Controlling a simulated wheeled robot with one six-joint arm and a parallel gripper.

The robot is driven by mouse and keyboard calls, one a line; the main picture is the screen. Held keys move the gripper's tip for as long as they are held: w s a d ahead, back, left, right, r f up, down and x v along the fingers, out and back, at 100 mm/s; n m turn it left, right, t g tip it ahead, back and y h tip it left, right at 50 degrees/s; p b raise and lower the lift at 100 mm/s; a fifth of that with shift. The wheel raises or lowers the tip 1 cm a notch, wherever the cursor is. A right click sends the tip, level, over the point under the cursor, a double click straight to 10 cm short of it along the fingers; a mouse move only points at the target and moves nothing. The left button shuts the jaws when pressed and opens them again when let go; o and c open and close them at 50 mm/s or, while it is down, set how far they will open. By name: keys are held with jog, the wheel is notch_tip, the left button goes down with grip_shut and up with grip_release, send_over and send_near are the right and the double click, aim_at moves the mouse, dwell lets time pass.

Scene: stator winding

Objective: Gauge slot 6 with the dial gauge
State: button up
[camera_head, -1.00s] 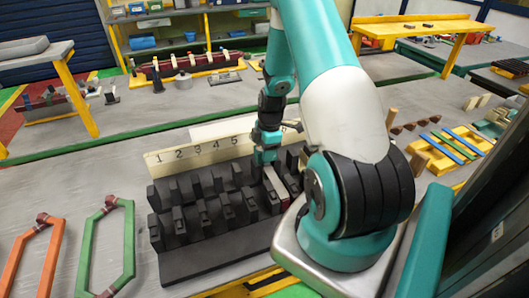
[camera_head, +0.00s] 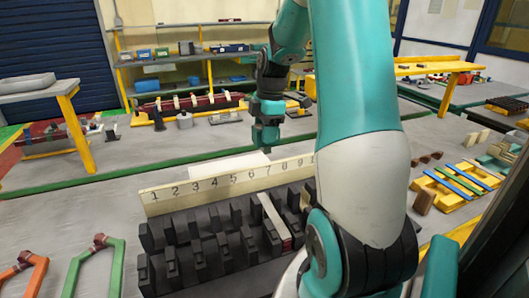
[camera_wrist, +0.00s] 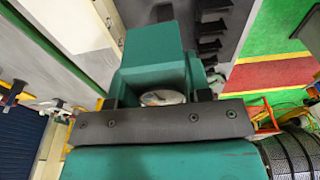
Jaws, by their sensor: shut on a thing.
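A pale bar with a red end (camera_head: 273,222) lies among the teeth near numbers 6 and 7. My gripper (camera_head: 266,124) is raised above the far side of the strip, clear of the teeth. It is shut on the teal dial gauge (camera_head: 265,137). In the wrist view the gauge (camera_wrist: 155,52) shows a round pale dial (camera_wrist: 162,97) close to the dark gripper bar. The gauge's tip is not clear.
A green coil frame (camera_head: 98,262) and an orange one (camera_head: 25,272) lie left of the block. A yellow rack with blue bars (camera_head: 455,185) stands at the right. My arm hides the block's right end.

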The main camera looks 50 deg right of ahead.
jog(key=shift+r+p, duration=2)
jog(key=shift+r, duration=1)
jog(key=shift+a+f, duration=0.1)
